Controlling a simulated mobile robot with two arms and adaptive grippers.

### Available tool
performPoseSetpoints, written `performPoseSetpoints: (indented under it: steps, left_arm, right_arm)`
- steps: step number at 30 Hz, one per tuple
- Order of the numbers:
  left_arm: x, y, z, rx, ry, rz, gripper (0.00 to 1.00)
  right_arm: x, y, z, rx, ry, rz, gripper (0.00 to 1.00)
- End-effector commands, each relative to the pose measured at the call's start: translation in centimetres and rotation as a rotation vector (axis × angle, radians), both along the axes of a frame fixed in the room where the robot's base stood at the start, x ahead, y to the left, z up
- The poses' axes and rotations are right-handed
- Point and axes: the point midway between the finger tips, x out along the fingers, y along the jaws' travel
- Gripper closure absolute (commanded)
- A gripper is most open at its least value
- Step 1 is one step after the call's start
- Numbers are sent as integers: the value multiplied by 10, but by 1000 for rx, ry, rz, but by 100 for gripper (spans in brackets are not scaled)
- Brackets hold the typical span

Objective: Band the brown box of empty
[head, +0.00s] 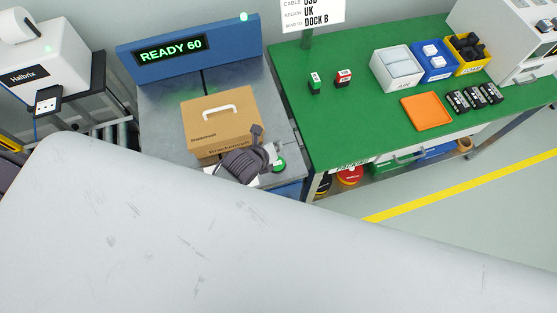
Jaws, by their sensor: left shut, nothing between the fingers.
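The brown box (220,118) is closed, with a white handle on top. It sits on the grey metal top (165,110) of the banding machine, in front of the machine's blue panel (229,41). The panel display (170,50) reads "READY 60" in green. I see no band on the visible faces of the box. My left gripper (269,157) is shut and empty at the box's near right corner, close to a round green button (279,164). Whether it touches the button or the box, I cannot tell. My right gripper is not in view.
A green table (340,128) to the right holds a grey bin (396,70), a blue bin (433,62), a yellow bin (468,55), an orange tray (427,111) and several dark packs. A white printer (38,62) stands left. My pale arm fills the foreground.

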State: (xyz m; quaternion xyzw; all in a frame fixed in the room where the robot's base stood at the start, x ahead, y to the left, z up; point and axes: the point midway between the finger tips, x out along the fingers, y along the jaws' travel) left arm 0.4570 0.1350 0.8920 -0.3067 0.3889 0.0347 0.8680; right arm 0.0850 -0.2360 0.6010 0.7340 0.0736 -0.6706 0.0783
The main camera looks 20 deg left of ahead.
Motion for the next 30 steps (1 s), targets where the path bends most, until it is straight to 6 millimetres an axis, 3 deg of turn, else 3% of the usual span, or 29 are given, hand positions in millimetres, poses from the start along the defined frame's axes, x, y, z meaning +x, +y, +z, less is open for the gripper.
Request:
performPoseSetpoints:
  steps: [8, 14, 27, 30]
  left_arm:
    - [0, 0, -2, -1, 2, 1, 100]
    - [-1, 0, -13, -2, 2, 2, 100]
    - [-1, 0, -71, -5, 3, 5, 100]
    - [-1, 1, -80, 0, 2, 1, 100]
  right_arm:
    - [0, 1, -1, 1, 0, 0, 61]
    - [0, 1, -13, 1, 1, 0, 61]
    - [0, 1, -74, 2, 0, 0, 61]
    - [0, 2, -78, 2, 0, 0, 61]
